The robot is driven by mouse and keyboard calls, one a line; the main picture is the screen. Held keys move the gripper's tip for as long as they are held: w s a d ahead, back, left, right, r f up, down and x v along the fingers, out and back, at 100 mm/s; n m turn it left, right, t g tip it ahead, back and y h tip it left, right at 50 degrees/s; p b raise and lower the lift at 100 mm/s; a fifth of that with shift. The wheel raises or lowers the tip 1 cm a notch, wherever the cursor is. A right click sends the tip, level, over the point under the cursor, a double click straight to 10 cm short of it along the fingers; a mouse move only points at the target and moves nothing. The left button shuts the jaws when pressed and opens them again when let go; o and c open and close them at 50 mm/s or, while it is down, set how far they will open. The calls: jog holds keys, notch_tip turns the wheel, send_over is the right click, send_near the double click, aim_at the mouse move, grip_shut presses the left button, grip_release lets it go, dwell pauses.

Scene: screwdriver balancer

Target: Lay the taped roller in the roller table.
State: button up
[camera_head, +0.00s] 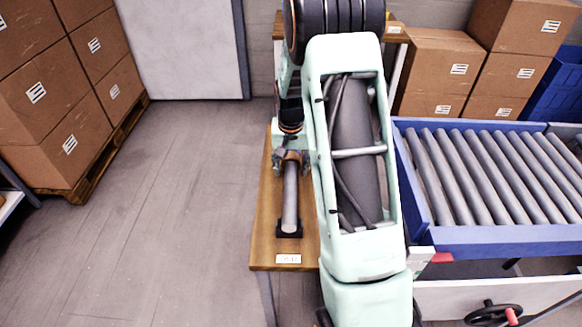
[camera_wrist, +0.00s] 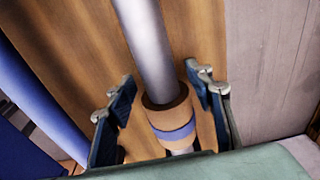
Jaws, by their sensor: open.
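The taped roller (camera_head: 290,203) is a grey cylinder lying lengthwise on a narrow wooden table, its near end in a black cradle (camera_head: 289,235). In the wrist view the roller (camera_wrist: 148,45) shows a tan tape band with a blue stripe. My gripper (camera_head: 291,158) is over the roller's far part. In the wrist view my open gripper (camera_wrist: 160,75) has one finger on each side of the roller, with gaps beside it. The roller table (camera_head: 425,205) stands to the right, with a blue frame and several parallel grey rollers. My arm hides part of its left side.
The wooden table (camera_head: 262,225) carries a small white label at its near edge. Stacked cartons on a pallet (camera_head: 75,190) stand left, and more cartons (camera_head: 440,70) stand back right. A handwheel (camera_head: 487,313) is below the roller table. The floor at left is clear.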

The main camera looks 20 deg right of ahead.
notch_tip(320, 180, up, 12)
jog(key=s, duration=0.1)
jog(key=shift+a, duration=0.25)
dwell(0.5)
